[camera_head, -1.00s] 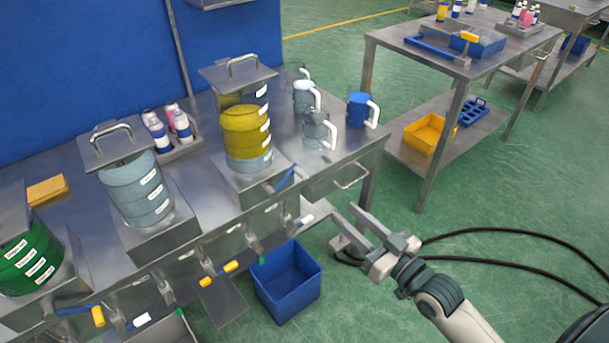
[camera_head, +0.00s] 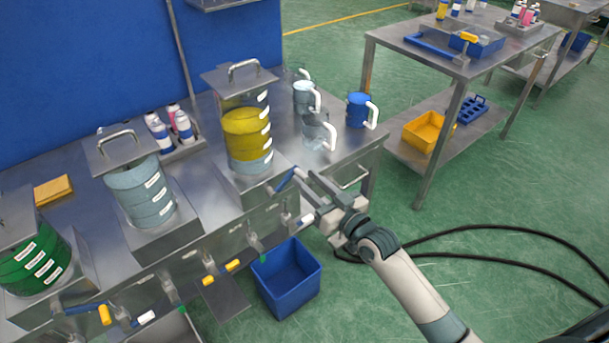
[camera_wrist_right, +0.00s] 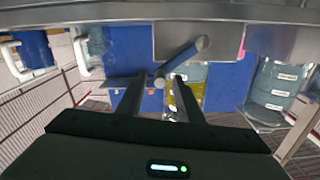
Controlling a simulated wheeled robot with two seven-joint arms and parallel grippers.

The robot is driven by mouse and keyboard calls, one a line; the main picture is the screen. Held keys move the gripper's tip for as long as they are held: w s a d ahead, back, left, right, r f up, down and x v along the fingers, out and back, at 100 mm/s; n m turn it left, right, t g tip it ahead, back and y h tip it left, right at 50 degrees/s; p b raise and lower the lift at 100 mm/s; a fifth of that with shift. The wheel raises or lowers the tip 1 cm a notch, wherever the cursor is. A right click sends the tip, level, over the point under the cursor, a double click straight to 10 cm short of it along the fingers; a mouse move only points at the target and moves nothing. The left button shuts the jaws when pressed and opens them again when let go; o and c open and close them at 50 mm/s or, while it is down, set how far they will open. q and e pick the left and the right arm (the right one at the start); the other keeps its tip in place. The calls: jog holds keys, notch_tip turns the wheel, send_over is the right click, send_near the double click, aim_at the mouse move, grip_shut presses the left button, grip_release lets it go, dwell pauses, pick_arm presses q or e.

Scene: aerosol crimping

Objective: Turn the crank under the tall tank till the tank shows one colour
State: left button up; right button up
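The tall tank (camera_head: 248,138) stands on the metal bench with a handled lid. It shows a yellow layer above a pale blue-grey layer, with clear space at the top. The blue crank (camera_head: 286,180) sticks out at the front right of the base under it. My right gripper (camera_head: 303,182) is open close to the crank's outer end. In the right wrist view, the crank (camera_wrist_right: 182,61) points between the two spread fingers (camera_wrist_right: 158,92), and its end is near the fingertips; contact cannot be told. My left gripper is not in view.
A pale blue tank (camera_head: 141,193) and a green tank (camera_head: 33,262) stand to the left. Clear jugs (camera_head: 318,131) and a blue jug (camera_head: 357,109) are on the bench at right. A blue bin (camera_head: 287,279) sits on the floor below. Taps line the bench front.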

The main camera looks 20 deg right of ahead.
jog(key=shift+x, duration=1)
jog(key=shift+c, duration=0.6)
grip_shut()
jog(key=shift+w+d+f, duration=0.1)
